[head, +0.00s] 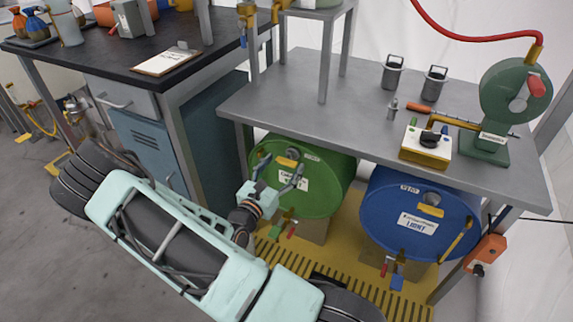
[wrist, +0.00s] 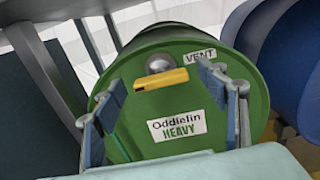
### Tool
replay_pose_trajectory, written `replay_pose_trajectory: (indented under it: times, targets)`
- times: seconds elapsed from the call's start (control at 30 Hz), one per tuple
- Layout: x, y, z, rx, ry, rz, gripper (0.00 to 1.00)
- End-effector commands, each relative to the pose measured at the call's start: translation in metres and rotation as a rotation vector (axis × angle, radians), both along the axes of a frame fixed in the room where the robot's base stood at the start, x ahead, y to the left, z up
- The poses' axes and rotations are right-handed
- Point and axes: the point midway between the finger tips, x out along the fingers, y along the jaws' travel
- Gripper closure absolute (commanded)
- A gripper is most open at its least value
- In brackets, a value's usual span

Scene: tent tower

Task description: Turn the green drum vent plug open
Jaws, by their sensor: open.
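The green drum (head: 322,188) lies on its side under the workbench, its round end facing me. It carries an "Oddlefin HEAVY" label (wrist: 177,127) and a "VENT" label (wrist: 199,56). The vent plug (wrist: 161,79) is a yellow bar across a grey round boss, near the top of the drum end. The bar lies almost level, its right end slightly higher in the wrist view. My gripper (wrist: 161,86) is open and empty, its fingers left and right of the bar in that view. In the head view my gripper (head: 279,171) is just in front of the drum; contact cannot be told.
A blue drum (head: 405,222) labelled "LIGHT" lies to the right. Small taps hang below both drums. The workbench (head: 300,112) overhangs them, with a green machine (head: 510,100) and metal cups on top. A blue cabinet (head: 150,150) and bench leg stand close on the left.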

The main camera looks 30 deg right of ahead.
Motion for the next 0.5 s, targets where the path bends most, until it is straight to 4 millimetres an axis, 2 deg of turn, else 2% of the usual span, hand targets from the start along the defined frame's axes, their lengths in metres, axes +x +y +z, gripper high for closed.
replay_pose_trajectory:
  times: [0.2, 0.5]
  targets:
    - [0.011, -0.018, -0.001, 0.001, -0.001, 0.000, 0.33]
    - [0.012, -0.020, 0.000, 0.001, 0.000, 0.000, 0.33]
